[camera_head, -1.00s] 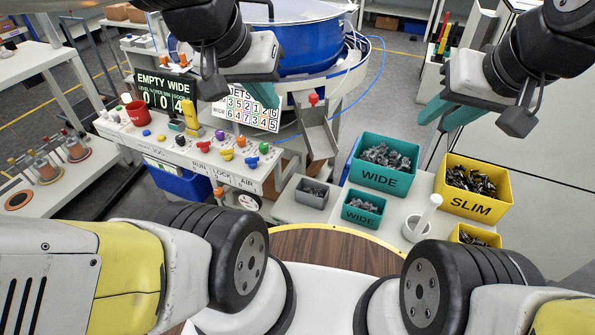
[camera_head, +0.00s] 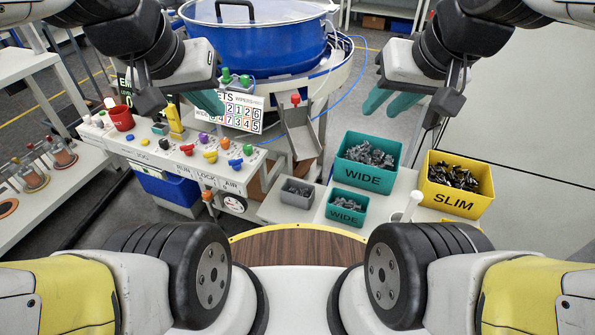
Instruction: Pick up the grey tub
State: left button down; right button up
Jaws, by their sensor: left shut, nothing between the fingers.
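The grey tub (camera_head: 297,193) is small and open-topped, with dark grey parts inside. It stands on the white bench, left of the small teal WIDE tub (camera_head: 346,206). My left gripper (camera_head: 208,103), with teal fingers, is shut and empty above the control panel, up and left of the grey tub. My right gripper (camera_head: 388,104) is open and empty, above the large teal WIDE bin (camera_head: 367,165) and up and right of the grey tub. Neither gripper touches the tub.
A yellow SLIM bin (camera_head: 457,186) stands at the right. A white upright handle (camera_head: 411,206) is beside the small teal tub. A metal chute (camera_head: 302,137) comes down behind the grey tub, below the blue bowl (camera_head: 255,43). The control panel (camera_head: 170,150) lies to the left.

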aim_at(295, 192)
jog(key=j+z, duration=0.15)
jog(key=j, duration=0.3)
jog(key=k+j+z, duration=0.15)
jog(key=j, duration=0.25)
jog(key=j+z, duration=0.15)
jog(key=j, duration=0.3)
jog(key=k+j+z, duration=0.2)
jog(key=j, duration=0.2)
jog(key=j+z, duration=0.15)
jog(key=j, duration=0.25)
